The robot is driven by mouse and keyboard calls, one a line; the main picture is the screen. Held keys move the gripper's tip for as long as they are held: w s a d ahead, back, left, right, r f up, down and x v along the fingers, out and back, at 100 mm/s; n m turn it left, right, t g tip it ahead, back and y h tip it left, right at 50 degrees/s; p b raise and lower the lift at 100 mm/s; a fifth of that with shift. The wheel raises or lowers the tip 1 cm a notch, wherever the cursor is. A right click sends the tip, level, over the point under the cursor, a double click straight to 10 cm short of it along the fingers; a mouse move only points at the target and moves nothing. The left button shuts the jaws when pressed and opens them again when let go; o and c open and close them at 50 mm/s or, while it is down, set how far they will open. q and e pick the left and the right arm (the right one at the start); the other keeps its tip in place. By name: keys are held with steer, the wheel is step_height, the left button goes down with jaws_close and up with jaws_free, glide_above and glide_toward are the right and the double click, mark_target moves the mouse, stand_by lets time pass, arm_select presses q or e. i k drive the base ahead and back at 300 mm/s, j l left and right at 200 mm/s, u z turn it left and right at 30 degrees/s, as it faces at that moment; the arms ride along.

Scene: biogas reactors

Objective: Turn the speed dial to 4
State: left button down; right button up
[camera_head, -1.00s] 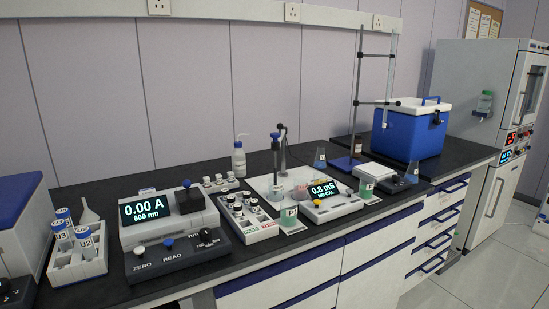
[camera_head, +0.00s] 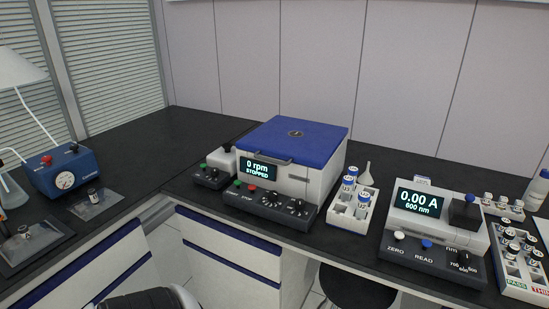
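A centrifuge (camera_head: 318,175) with a blue lid stands on the black bench in the middle of the head view. The lid looks shut. Its display (camera_head: 254,168) reads 0 rpm, STOPPED. On its dark front panel are a green button (camera_head: 237,183), a red button (camera_head: 252,188) and two black dials, a left dial (camera_head: 270,200) and a right dial (camera_head: 297,207). The dial labels and pointer settings are too small to read, so I cannot tell which one is the speed dial. Neither of my grippers is in view.
A blue gauge box (camera_head: 62,172) is on the left bench. The corner bench top (camera_head: 165,150) is clear.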

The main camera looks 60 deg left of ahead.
mark_target(273, 196)
steer(key=u, duration=1.8)
